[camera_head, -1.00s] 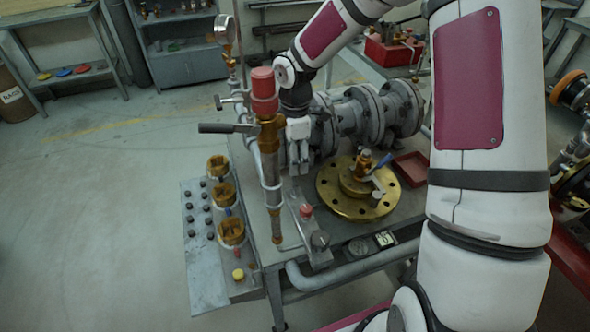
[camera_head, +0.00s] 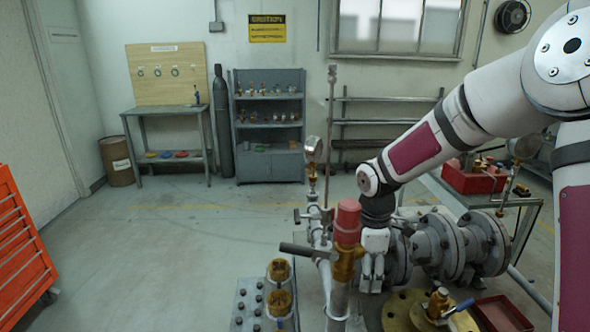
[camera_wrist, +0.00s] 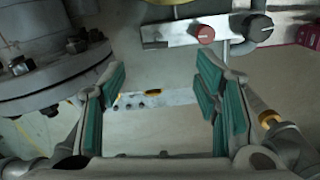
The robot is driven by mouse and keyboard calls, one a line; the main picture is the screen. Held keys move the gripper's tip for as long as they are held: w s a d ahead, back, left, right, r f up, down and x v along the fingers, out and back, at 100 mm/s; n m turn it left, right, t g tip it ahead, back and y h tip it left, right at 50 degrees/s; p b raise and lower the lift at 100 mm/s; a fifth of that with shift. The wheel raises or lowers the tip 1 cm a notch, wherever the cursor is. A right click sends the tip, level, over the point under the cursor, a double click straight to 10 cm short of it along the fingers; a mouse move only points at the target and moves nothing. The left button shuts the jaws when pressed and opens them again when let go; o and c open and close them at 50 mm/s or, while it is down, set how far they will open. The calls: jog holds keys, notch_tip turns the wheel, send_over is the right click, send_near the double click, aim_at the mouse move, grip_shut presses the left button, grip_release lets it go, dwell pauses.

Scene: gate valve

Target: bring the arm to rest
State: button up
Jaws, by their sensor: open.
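My gripper (camera_head: 372,281) hangs pointing down in the head view, between the red-capped brass valve (camera_head: 347,225) and the grey flanged gate valve (camera_head: 447,248). In the wrist view my gripper (camera_wrist: 162,105) has its two green-padded fingers wide apart with nothing between them. A grey flange with bolts (camera_wrist: 60,82) is beside the left finger. A metal bar with a red knob (camera_wrist: 205,34) lies beyond the fingertips.
A brass flange (camera_head: 398,308) and a red tray (camera_head: 503,314) are at lower right. An orange tool cabinet (camera_head: 22,250) stands at far left. The floor between is clear.

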jog(key=s+r+m+t, duration=0.2)
jog(key=s+r+m, duration=0.6)
jog(key=s, duration=0.5)
jog(key=s+r+m+t, duration=0.3)
jog(key=s+r+m, duration=0.5)
jog(key=s+r, duration=0.4)
jog(key=shift+s+a, duration=0.25)
jog(key=shift+s, duration=0.25)
